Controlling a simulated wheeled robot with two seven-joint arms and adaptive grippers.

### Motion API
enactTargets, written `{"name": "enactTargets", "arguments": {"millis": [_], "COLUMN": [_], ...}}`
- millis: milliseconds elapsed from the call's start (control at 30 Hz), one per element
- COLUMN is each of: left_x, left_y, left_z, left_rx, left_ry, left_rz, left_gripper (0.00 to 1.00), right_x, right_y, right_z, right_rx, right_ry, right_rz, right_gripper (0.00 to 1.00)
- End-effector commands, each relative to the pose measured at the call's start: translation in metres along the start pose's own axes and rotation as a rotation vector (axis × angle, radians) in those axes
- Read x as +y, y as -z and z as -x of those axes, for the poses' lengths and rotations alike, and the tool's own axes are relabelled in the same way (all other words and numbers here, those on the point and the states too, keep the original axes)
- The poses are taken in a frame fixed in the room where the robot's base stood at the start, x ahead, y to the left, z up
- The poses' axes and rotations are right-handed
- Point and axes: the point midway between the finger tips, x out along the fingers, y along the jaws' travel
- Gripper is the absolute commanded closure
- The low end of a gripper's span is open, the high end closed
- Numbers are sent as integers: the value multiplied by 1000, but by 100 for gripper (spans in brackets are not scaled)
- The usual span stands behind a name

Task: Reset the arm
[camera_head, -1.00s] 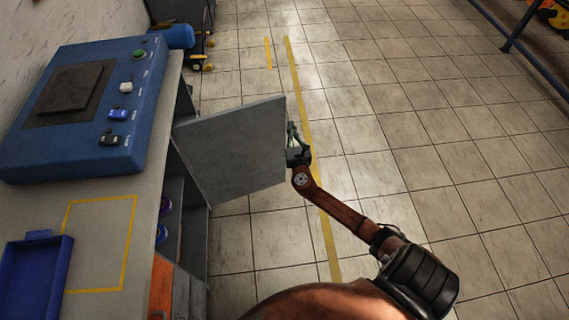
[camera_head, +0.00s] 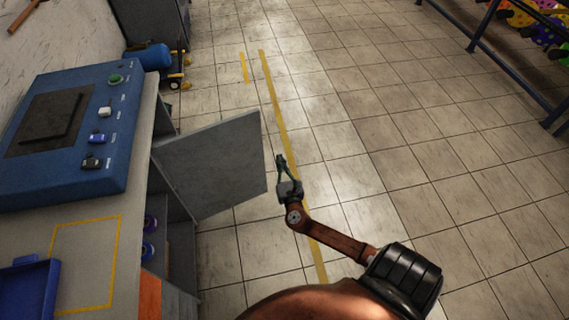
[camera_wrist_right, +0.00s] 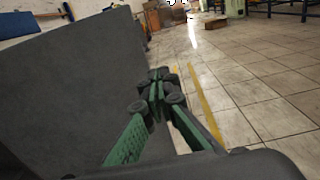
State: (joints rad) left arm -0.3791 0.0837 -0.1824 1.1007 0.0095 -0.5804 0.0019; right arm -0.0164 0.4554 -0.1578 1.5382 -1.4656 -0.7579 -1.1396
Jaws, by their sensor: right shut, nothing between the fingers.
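My right gripper (camera_head: 281,162) is shut and empty in the head view, just right of the open cabinet door (camera_head: 212,165), with a small gap between them. In the right wrist view, the closed green-padded fingers (camera_wrist_right: 156,85) point forward along the grey door (camera_wrist_right: 75,75), which fills the left side. My right arm reaches up from the bottom of the head view. My left gripper is not in view.
The workbench at left carries a blue machine (camera_head: 70,125) with several buttons and a blue tray (camera_head: 28,290). Blue-purple rolls (camera_head: 149,250) sit in the open cabinet. The tiled floor (camera_head: 400,170) to the right is clear. A railing (camera_head: 490,50) stands at the far right.

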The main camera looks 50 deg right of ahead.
Motion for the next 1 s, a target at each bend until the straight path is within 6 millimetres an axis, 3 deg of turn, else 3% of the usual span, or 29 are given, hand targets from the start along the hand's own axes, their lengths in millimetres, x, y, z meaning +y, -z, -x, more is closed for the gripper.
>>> {"name": "enactTargets", "arguments": {"millis": [167, 433, 567, 667, 767, 867, 1000], "left_x": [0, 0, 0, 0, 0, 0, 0], "left_y": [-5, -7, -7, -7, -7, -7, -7], "left_z": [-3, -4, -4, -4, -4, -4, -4], "left_rx": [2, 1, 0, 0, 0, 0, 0], "left_ry": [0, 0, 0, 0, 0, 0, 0], "left_rz": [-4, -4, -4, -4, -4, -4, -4], "left_gripper": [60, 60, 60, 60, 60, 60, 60], "right_x": [-3, -3, -13, -32, -56, -80, -109], "right_y": [0, 2, 25, 72, 134, 196, 275], "right_z": [13, 15, 18, 30, 53, 85, 143], "right_rx": [0, 3, 60, 169, 308, 438, 588], "right_ry": [-1, 0, 22, 72, 159, 271, 462], "right_rz": [-1, -3, -61, -184, -359, -543, -793], "right_gripper": [100, 100, 100, 100, 100, 100, 100]}}
